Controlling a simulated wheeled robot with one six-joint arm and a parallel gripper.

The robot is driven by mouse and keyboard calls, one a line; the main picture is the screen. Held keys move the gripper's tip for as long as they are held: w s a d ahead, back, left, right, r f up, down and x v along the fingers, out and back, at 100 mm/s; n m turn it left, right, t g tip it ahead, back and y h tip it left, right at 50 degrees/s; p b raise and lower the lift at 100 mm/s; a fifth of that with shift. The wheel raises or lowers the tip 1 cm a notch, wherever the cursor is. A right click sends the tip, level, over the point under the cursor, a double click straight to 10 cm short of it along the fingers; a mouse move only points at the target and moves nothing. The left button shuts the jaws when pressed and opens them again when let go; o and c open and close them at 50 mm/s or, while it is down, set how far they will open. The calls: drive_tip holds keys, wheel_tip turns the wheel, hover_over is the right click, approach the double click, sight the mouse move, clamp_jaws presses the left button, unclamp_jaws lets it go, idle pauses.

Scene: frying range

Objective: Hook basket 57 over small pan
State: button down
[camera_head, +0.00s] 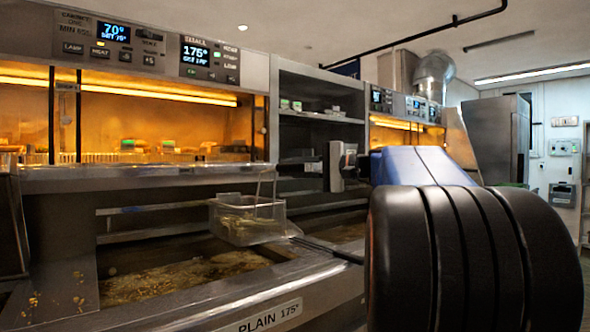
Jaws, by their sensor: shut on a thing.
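The wire basket (247,221) hangs roughly level over the right end of the small pan (145,255), with pale food in it. Its upright handle rises at its right side. No number is readable on it. The pan holds brownish oil with bits floating in it, and the display above it reads 175°. My gripper (285,161) reaches in from the right and is shut on the top of the basket's handle. Its fingertips are small and hard to make out. I cannot tell whether the basket touches the pan's rim or a rail.
A steel rail (150,178) runs behind the pan, below the lit warming cabinet (150,115). The front ledge carries a "PLAIN 175°" label (262,318). Crumbs lie on the plate (65,290) at left. My dark arm covers much of the right side, including part of a second bay.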

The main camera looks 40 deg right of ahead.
drive_tip(key=w+a+f, duration=0.1)
drive_tip(key=w+f, duration=0.1)
drive_tip(key=w, duration=1)
drive_tip(key=shift+w, duration=0.4)
idle(0.3)
drive_tip(key=shift+f, duration=0.7)
idle(0.6)
drive_tip(key=c, duration=1.5)
unclamp_jaws()
drive_tip(key=shift+c, duration=0.2)
drive_tip(key=v, duration=1.7)
drive_tip(key=shift+s, duration=0.15)
drive_tip(key=shift+d+f, duration=0.15)
drive_tip(key=shift+f, duration=0.05)
